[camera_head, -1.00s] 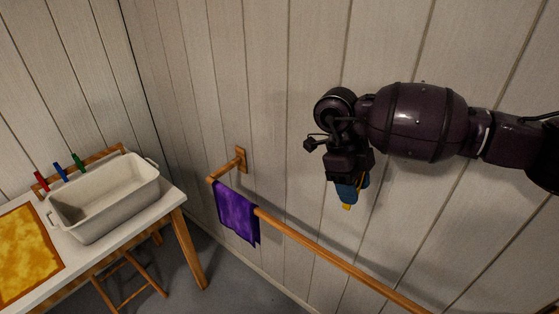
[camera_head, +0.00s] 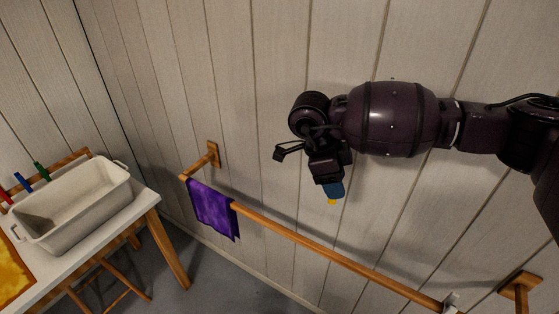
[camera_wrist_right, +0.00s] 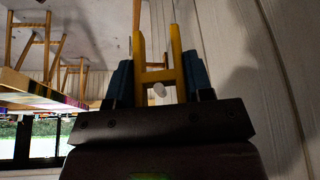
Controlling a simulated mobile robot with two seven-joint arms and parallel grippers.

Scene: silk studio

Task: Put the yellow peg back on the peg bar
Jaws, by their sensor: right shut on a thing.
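My right gripper (camera_head: 331,188) has blue fingers and hangs in front of the plank wall, above the wooden rail. It is shut on the yellow peg (camera_head: 332,201), of which only a small tip shows below the fingers. In the right wrist view the yellow peg (camera_wrist_right: 157,75) shows between the blue fingers, with two prongs pointing away from the gripper. The wooden peg bar (camera_head: 76,158) is at the back of the white table, partly hidden by the basin. Red, blue and green pegs stand on it at its left part. My left gripper is not in view.
A pale basin (camera_head: 83,213) stands on the white table (camera_head: 150,199) in front of the peg bar. An orange-yellow framed cloth (camera_head: 12,272) lies at left. A wooden wall rail (camera_head: 300,239) carries a purple cloth (camera_head: 213,208) and a white clip (camera_head: 451,301).

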